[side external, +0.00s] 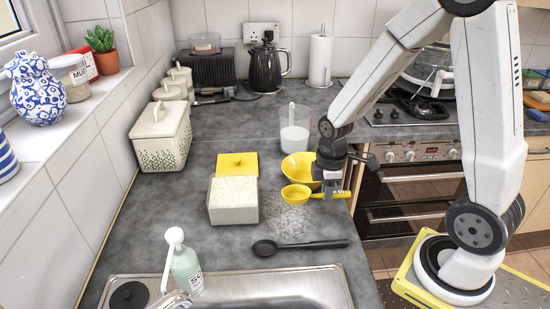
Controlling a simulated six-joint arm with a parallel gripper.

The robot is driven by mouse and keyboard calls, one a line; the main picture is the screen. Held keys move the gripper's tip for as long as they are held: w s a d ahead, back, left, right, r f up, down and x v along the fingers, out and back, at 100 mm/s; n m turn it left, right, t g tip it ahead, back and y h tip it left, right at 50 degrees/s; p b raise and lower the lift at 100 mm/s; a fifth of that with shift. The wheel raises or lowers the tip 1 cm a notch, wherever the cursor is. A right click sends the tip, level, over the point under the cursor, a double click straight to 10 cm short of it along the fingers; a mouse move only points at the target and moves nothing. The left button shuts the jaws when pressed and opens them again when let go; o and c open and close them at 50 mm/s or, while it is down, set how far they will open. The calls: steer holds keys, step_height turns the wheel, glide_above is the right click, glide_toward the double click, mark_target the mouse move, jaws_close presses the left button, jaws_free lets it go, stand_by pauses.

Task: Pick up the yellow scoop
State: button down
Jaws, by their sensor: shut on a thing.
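The yellow scoop (296,195) is at the middle of the counter, in front of the yellow bowl (293,166). Its round cup points left and its handle runs right through my gripper, with the end showing beyond the jaws. My gripper (331,193) points down and is shut on the scoop's handle. The cup looks roughly level. From this view I cannot tell for sure how far the scoop is above the counter.
A square tub (233,213) of white grains stands left of the scoop, with a yellow lid (238,165) behind it. Spilled grains (288,220) lie below the scoop. A black spoon (300,246) lies in front, near the sink (325,285). A clear jug (295,132) stands behind the bowl.

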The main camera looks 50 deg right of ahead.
steer(key=shift+r, duration=2.1)
steer(key=shift+w, duration=0.2)
steer(key=w+a+r+n+h, duration=0.3)
steer(key=w+n, duration=0.1)
steer(key=w, duration=0.5)
steer(key=w+a+r+n+h, duration=0.3)
steer(key=w+n, duration=0.2)
steer(key=w, duration=0.4)
steer(key=shift+w+a, duration=0.2)
steer(key=shift+w, duration=0.05)
steer(key=shift+f, duration=0.1)
